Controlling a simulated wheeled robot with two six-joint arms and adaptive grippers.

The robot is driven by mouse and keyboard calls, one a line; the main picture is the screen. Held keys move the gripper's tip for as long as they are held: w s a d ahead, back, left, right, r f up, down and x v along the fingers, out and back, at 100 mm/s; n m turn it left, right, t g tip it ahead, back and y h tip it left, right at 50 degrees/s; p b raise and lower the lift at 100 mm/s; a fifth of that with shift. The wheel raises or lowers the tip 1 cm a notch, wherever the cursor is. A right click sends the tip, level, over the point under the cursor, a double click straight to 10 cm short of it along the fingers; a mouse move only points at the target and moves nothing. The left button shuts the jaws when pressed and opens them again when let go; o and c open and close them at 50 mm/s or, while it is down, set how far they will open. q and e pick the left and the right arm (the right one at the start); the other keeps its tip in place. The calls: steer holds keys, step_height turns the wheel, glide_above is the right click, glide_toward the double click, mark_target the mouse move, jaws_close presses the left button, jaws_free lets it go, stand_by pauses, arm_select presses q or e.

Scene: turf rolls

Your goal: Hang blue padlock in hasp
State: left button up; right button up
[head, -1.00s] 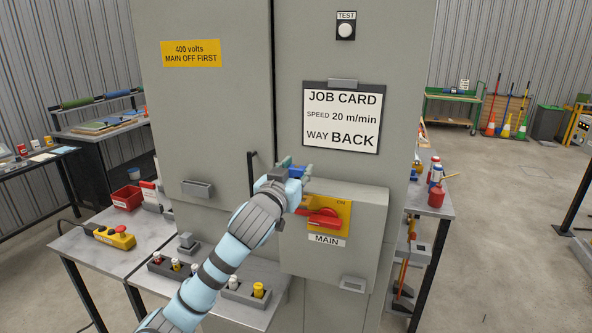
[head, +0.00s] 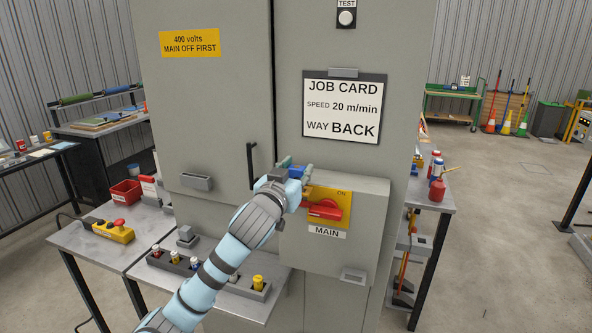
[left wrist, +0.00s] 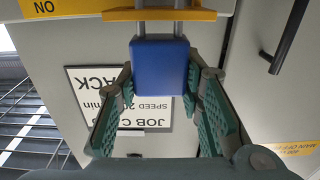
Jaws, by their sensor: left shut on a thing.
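My left gripper (head: 303,174) is in front of the cabinet, just above and left of the MAIN switch. It is shut on the blue padlock (head: 296,171), a small part of which shows between the fingers. In the left wrist view the padlock body (left wrist: 160,68) sits between the green finger pads. Its grey shackle legs run up to a yellow bar (left wrist: 160,15), probably the hasp. I cannot tell whether the shackle goes through it. The red switch handle (head: 325,210) lies on the yellow ON plate (head: 341,198). My right gripper is not in view.
The switch box (head: 370,230) juts from the cabinet (head: 220,110). A black door handle (head: 251,165) is left of my gripper. A rack (head: 262,292) with coloured items stands on the shelf below my arm. A side table (head: 442,205) with bottles is at right.

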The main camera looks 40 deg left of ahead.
arm_select(q)
steer(key=shift+f+b, duration=0.35)
steer(key=shift+f, duration=0.2)
steer(key=o, duration=1.3)
steer(key=v, duration=0.7)
steer(key=shift+s+d, duration=0.1)
steer(key=shift+s, duration=0.25)
steer(key=shift+w, duration=0.15)
